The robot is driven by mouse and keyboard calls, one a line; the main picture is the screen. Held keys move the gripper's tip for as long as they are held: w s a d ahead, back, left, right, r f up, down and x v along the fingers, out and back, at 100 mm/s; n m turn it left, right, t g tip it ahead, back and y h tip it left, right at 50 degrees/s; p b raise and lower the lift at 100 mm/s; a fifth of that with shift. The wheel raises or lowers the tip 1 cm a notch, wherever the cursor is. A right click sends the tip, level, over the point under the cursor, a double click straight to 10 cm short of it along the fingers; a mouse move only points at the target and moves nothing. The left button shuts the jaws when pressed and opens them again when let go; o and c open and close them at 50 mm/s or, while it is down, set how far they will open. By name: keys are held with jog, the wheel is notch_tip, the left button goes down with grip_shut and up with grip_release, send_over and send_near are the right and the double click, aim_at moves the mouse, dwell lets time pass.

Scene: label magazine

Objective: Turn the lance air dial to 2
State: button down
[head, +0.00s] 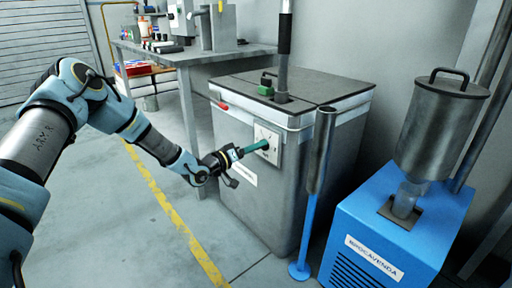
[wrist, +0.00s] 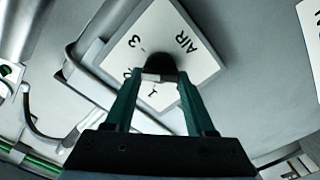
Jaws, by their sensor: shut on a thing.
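The lance air dial is a dark round knob (wrist: 162,62) on a white square plate marked AIR (wrist: 192,72). In the wrist view the plate looks tilted, with a 3 and a 1 readable and another mark beside the left finger partly hidden. The plate also shows on the front of the grey cabinet in the head view (head: 273,135). My gripper (wrist: 153,78) has its two green fingers closed on the knob; in the head view it reaches the plate from the left (head: 264,144). I cannot tell which number the knob points to.
The grey cabinet (head: 250,200) has a rail with a red end along its top edge. A dark upright post on a blue foot (head: 308,220) stands close to the right. A blue machine (head: 385,245) is further right. A workbench (head: 180,55) is behind; the floor at left is open.

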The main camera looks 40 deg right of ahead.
jog(key=shift+f+n, duration=0.15)
jog(key=shift+n, duration=1.55)
jog(key=shift+c, duration=1.2)
grip_release()
jog(key=a+p, duration=0.1)
jog(key=a, duration=0.9)
jog(key=shift+w+a, duration=0.35)
jog(key=shift+a, duration=0.05)
